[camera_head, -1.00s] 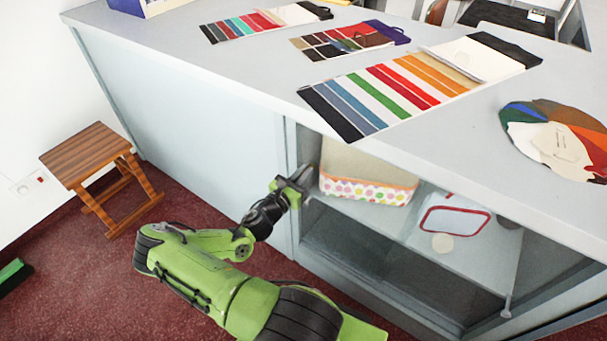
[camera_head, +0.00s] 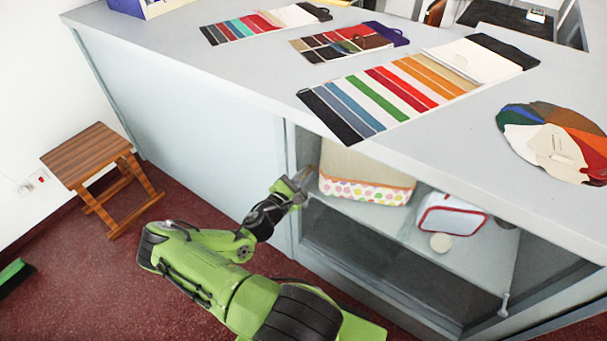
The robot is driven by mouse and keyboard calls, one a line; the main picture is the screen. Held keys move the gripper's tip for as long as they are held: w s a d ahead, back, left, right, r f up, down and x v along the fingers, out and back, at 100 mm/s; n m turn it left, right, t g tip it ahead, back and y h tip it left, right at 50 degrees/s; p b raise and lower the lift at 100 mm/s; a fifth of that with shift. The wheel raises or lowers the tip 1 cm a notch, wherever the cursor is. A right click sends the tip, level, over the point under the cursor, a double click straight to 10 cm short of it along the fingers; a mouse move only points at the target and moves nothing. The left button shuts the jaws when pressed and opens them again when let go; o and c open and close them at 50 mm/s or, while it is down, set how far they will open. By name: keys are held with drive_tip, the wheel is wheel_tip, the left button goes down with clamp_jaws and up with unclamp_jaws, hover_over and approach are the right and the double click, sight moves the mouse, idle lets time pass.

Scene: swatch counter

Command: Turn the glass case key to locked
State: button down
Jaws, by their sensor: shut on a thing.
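The glass case (camera_head: 375,262) is the glazed front of the grey counter, with shelves and goods behind the glass. My gripper (camera_head: 306,177) is at the upper left edge of the glass front, just below the countertop. It is shut on the key, which is too small and too covered by the fingers to make out. The lock and the angle of the key are hidden too.
The countertop (camera_head: 250,75) overhangs close above my gripper and carries striped swatch cards (camera_head: 395,92) and a round colour fan (camera_head: 555,140). Inside the case are a dotted fabric box (camera_head: 365,192) and a red-edged white box (camera_head: 452,216). A wooden stool (camera_head: 88,155) stands left; red floor between is clear.

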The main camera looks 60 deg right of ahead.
drive_tip(key=m, duration=0.5)
drive_tip(key=shift+s+f+m, duration=0.1)
drive_tip(key=shift+m, duration=0.2)
drive_tip(key=m, duration=0.5)
drive_tip(key=shift+f, duration=0.15)
drive_tip(key=shift+m, duration=0.4)
drive_tip(key=c, duration=1.3)
unclamp_jaws()
drive_tip(key=shift+a, duration=0.1)
drive_tip(key=a+p, duration=0.1)
drive_tip(key=a, duration=0.4)
drive_tip(key=w+a+p, duration=0.1)
drive_tip(key=a, duration=0.4)
drive_tip(key=w+a+p, duration=0.1)
drive_tip(key=a, duration=0.4)
drive_tip(key=shift+w+a, duration=0.25)
